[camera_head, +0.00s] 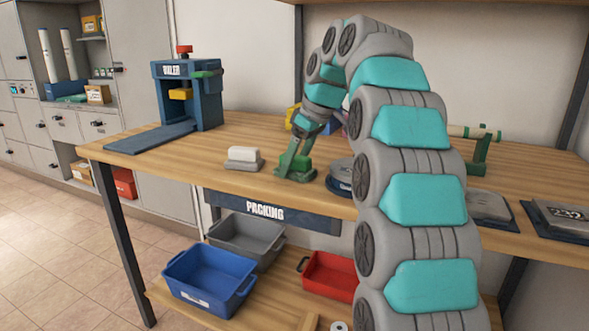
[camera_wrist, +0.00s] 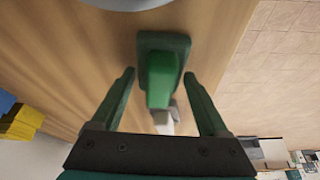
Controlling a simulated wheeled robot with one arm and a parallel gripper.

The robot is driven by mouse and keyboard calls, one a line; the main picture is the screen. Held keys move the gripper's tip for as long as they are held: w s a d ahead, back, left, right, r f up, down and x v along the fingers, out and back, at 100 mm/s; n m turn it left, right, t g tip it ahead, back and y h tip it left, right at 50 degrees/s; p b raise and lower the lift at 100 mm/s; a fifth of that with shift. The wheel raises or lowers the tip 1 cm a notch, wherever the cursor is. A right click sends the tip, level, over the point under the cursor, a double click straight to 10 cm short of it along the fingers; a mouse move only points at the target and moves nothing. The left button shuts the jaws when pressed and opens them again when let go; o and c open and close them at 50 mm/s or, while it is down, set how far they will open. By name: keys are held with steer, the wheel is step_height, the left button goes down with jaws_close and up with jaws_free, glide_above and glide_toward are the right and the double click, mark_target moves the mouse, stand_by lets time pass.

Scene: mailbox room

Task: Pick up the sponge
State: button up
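My gripper (camera_head: 297,158) points down at the wooden table near its front edge. In the wrist view my gripper (camera_wrist: 159,76) is open, its two dark green fingers apart. A green object (camera_wrist: 161,78) with a flat darker green base shows between and beyond the fingertips, with gaps at both sides. In the head view this green object is partly hidden by the fingers. A pale block on a grey base (camera_head: 243,154), sponge-like in shape, sits just left of my gripper. It shows partly in the wrist view (camera_wrist: 164,122), behind the green object. I cannot tell for sure which one is the sponge.
A blue press-like device (camera_head: 188,95) stands at the table's back left. A round grey item (camera_head: 341,174) lies right of my gripper. Grey items on dark pads (camera_head: 490,207) lie further right. Blue (camera_head: 210,278), grey and red bins stand on the lower shelf.

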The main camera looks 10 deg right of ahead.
steer(key=c, duration=1)
steer(key=shift+o, duration=0.2)
